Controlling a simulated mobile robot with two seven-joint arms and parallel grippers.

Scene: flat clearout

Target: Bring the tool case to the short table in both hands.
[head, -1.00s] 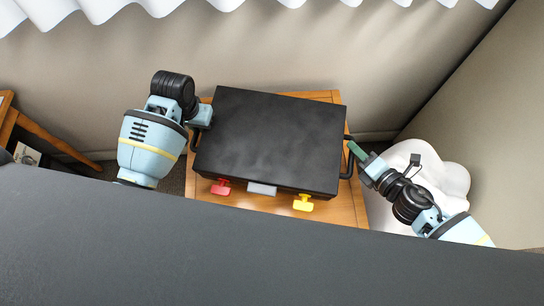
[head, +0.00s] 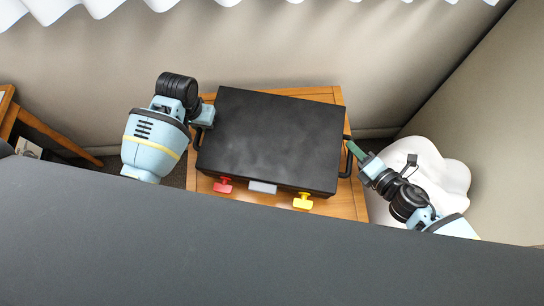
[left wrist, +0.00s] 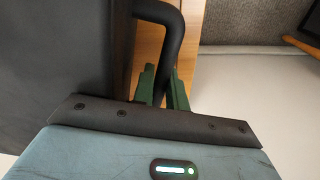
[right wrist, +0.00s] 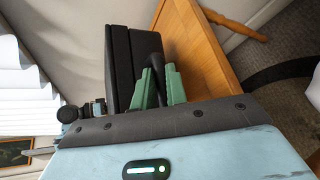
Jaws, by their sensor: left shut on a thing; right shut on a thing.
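The tool case (head: 270,140) is a flat black box with a red latch (head: 223,185), a yellow latch (head: 302,201) and a grey plate between them on its near side. It is over the wooden short table (head: 342,203); whether it touches the top is hard to tell. My left gripper (head: 201,127) is shut on the case's left handle, a black bar between green fingers in the left wrist view (left wrist: 163,85). My right gripper (head: 353,147) is shut on the right handle, also seen in the right wrist view (right wrist: 158,85). The table's near part is hidden by a dark surface.
A dark grey surface (head: 260,250) fills the bottom of the head view. A white rounded seat (head: 440,170) stands right of the table. Walls are behind and to the right. Another wooden piece of furniture (head: 40,128) is at the far left.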

